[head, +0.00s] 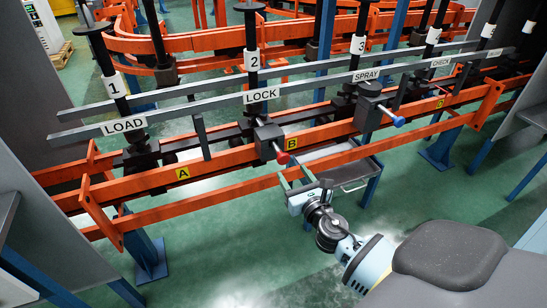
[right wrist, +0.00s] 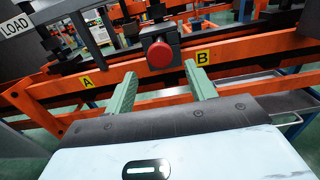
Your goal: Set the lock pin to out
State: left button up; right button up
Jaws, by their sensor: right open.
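The lock pin is a red round knob (head: 282,158) on a dark block (head: 268,138) under the LOCK sign (head: 261,95), by the orange rail. Its red face (right wrist: 160,55) shows end-on in the right wrist view, in front of the block. I cannot tell how far the pin stands out. My right gripper (head: 296,177) is just below and in front of the knob. In the right wrist view its two green fingers (right wrist: 160,80) are open and empty, with the knob beyond and between their tips. My left gripper is not in view.
A second block (head: 369,112) with a blue knob (head: 398,121) sits under the SPRAY sign (head: 366,75). Orange rails with yellow A (head: 183,173) and B (head: 291,142) labels run across the front. A grey tray cart (head: 345,172) stands behind the lower rail. The green floor in front is clear.

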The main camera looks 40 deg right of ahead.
aim_at(284, 160)
jog(key=shift+b+x, duration=0.45)
jog(key=shift+x, duration=3.3)
jog(key=shift+c, duration=0.2)
